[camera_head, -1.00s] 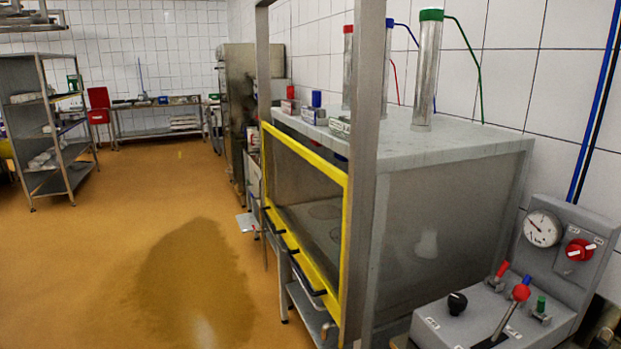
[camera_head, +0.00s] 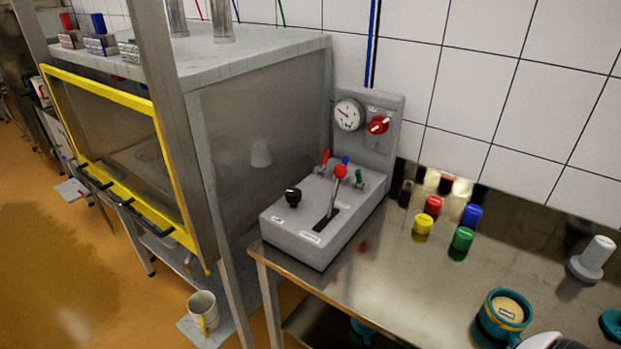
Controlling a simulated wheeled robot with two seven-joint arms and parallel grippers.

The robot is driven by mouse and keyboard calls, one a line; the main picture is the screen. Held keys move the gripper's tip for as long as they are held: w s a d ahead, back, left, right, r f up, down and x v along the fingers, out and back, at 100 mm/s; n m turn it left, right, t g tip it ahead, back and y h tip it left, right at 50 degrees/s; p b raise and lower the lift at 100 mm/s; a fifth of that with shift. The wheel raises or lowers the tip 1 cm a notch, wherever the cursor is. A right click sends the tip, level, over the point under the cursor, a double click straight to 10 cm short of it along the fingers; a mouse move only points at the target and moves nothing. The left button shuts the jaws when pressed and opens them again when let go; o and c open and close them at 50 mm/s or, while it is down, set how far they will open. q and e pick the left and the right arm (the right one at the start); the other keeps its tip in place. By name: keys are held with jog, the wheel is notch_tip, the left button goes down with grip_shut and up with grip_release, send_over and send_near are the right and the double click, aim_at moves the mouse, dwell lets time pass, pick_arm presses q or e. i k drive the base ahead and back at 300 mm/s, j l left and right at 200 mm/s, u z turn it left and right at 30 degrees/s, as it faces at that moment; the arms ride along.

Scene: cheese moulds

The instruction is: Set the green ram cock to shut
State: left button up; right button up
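The green ram cock (camera_head: 359,176) is a small tap with a green handle on top of the grey control box (camera_head: 310,214), at its right rear. Its handle looks roughly upright; I cannot tell from this distance whether it is open or shut. A red cock (camera_head: 325,157) and a blue cock (camera_head: 345,160) stand left of it on the same box. A lever with a red ball (camera_head: 340,171) rises just in front and partly hides that row.
A gauge (camera_head: 349,114) and red rotary knob (camera_head: 378,125) are on the upright panel; a black knob (camera_head: 293,196) is on the box. Coloured caps, including a green one (camera_head: 463,238), stand on the steel table (camera_head: 400,290). The yellow-framed press cabinet (camera_head: 260,110) stands left.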

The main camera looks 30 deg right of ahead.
aim_at(359, 179)
jog(key=z, duration=1.35)
